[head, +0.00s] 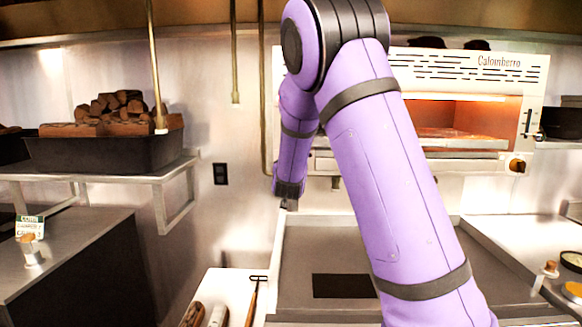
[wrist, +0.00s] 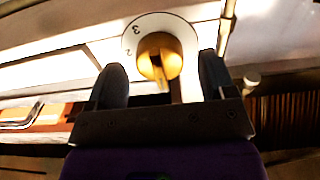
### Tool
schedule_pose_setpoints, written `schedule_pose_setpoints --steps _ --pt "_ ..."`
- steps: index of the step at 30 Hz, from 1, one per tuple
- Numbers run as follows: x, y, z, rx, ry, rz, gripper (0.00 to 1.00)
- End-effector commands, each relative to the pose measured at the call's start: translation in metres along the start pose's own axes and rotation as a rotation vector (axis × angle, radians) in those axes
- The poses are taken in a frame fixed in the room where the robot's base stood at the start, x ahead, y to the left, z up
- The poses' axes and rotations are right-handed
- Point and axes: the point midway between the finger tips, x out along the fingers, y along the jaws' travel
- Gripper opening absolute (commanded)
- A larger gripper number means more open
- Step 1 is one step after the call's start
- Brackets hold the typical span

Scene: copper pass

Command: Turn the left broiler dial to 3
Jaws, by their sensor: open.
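The broiler (head: 530,75) is a white unit with a glowing orange opening on the back wall, at right in the head view. Its right dial (head: 516,165) shows at its lower right corner; the left dial is hidden behind my arm there. In the wrist view, a brass dial knob (wrist: 158,58) sits on a white round plate (wrist: 180,24) marked with a 3 and a 2. The knob's narrow end is toward my gripper. My gripper (wrist: 161,70) is open, one dark finger on each side of the knob, with visible gaps. Contact is not visible.
A black tray of wood (head: 95,155) stands on a shelf at left. Metal rods (head: 155,65) hang near the broiler. A steel counter (head: 300,260) lies below, with a white board (head: 212,290) beside it. A thin pipe (wrist: 227,25) shows right of the dial in the wrist view.

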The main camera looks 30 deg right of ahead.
Motion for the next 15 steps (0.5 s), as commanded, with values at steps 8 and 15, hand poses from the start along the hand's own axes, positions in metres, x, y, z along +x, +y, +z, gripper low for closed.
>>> schedule_pose_setpoints --steps 8,15 --pt "0.0086 0.0 -0.0002 0.0 0.0 -0.001 0.77" --pt "0.0083 -0.0001 -0.0002 0.0 0.0 -0.001 0.56"
